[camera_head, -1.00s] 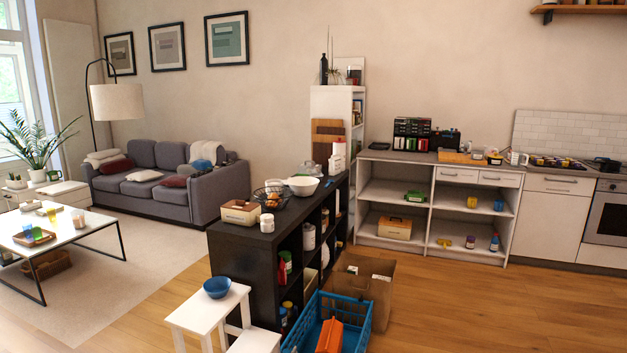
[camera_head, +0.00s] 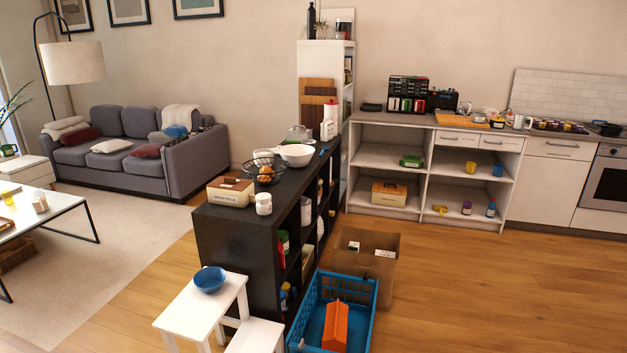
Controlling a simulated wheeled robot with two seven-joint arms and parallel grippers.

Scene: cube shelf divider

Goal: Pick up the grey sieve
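I cannot clearly make out a grey sieve in the head view. A small grey rounded item (camera_head: 298,133) stands behind the white bowl (camera_head: 297,155) on top of the dark cube shelf (camera_head: 237,222); it is too small to tell what it is. A dark wire basket (camera_head: 264,168) with orange fruit sits nearer on the same top. Neither of my grippers shows in this view.
A white step stool (camera_head: 200,308) with a blue bowl (camera_head: 210,279) stands in front. A blue crate (camera_head: 368,318) holding an orange item (camera_head: 335,327) and a brown box (camera_head: 379,262) stand beside the shelf. The wooden floor (camera_head: 500,290) to the right is clear.

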